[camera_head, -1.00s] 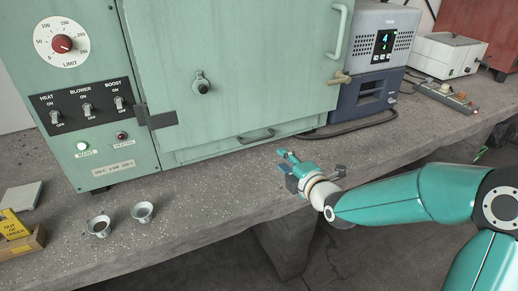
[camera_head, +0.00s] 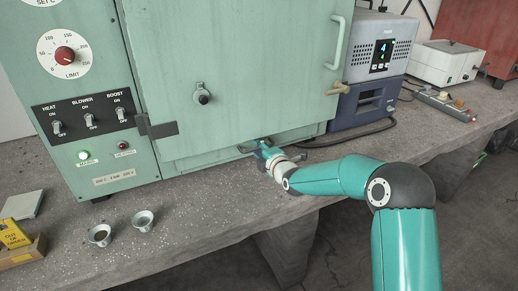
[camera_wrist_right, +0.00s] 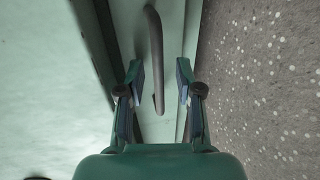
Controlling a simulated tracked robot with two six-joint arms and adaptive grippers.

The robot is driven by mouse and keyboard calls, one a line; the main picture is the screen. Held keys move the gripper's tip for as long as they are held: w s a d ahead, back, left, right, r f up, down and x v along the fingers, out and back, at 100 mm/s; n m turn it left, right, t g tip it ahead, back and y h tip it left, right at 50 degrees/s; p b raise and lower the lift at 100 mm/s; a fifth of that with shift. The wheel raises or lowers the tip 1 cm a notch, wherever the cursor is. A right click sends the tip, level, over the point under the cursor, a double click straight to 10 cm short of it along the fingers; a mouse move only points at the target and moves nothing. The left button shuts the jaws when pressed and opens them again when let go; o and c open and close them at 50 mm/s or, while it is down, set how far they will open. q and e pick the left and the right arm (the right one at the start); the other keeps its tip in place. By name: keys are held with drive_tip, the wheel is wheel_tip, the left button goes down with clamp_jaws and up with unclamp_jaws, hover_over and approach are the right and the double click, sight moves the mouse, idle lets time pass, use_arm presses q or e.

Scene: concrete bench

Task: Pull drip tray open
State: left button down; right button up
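The drip tray (camera_head: 207,159) is the low pale green panel beneath the oven door, and it looks shut. Its dark bar handle (camera_head: 246,148) is partly covered by my right gripper (camera_head: 263,148) in the head view. In the right wrist view the handle (camera_wrist_right: 155,50) runs up the picture between the two fingertips of my right gripper (camera_wrist_right: 159,72). The fingers are open, with a gap on each side of the bar. My left gripper is in neither view.
The green oven (camera_head: 235,75) has a door latch knob (camera_head: 203,96) above the tray. Two small metal cups (camera_head: 144,221) stand on the concrete bench (camera_head: 210,212) at the front left. A blue-grey device (camera_head: 368,102) stands right of the oven. Bench before the tray is clear.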

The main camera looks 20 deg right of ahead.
drive_tip(key=shift+w+f, duration=0.1)
drive_tip(key=shift+w, duration=0.15)
clamp_jaws()
drive_tip(key=shift+s, duration=0.1)
